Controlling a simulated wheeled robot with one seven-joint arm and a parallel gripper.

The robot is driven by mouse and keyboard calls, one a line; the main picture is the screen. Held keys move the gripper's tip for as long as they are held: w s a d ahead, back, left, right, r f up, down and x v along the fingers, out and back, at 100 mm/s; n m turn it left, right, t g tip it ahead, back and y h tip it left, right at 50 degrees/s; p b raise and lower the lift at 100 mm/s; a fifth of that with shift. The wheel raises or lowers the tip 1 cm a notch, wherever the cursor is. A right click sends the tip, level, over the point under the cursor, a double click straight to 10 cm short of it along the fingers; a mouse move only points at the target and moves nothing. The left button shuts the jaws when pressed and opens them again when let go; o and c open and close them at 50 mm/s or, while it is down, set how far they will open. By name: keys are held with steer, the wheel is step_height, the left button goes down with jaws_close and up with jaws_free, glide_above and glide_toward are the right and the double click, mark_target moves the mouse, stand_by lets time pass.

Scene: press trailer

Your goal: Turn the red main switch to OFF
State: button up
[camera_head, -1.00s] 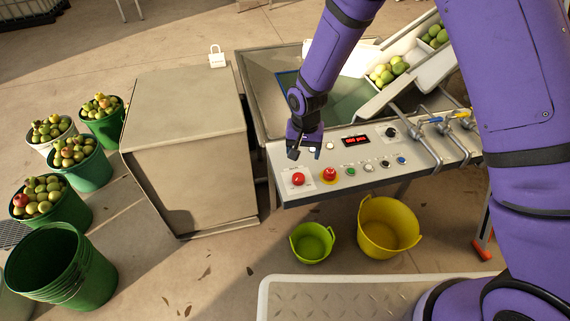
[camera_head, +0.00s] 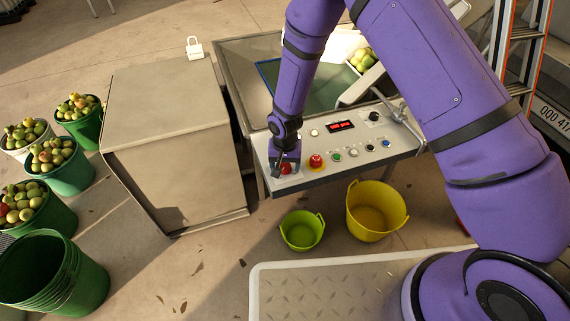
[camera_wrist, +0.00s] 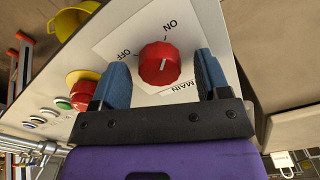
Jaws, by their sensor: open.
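The red main switch (camera_wrist: 159,63) is a round ribbed knob on a white plate marked ON, OFF and MAIN. A short light mark shows on its face, but I cannot tell surely which label it points to. In the head view the switch (camera_head: 286,168) is at the left end of the control panel (camera_head: 338,157), partly hidden by my gripper. My gripper (camera_wrist: 162,66) is open, with one blue finger on each side of the knob. A narrow gap shows beside each finger, so they do not look closed on it.
A red mushroom button (camera_head: 316,160) on a yellow base sits just right of the switch, close to one finger in the wrist view. Several small buttons and a red display (camera_head: 341,126) are further along. A beige cabinet (camera_head: 165,100) stands left of the panel. Tubs (camera_head: 302,231) stand below.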

steer(key=shift+f, duration=0.1)
steer(key=c, duration=0.9)
steer(key=shift+n, duration=0.3)
steer(key=n, duration=0.3)
steer(key=shift+n, duration=0.4)
steer(key=n, duration=0.4)
steer(key=shift+n, duration=0.3)
steer(key=n, duration=0.8)
steer(key=shift+n, duration=0.3)
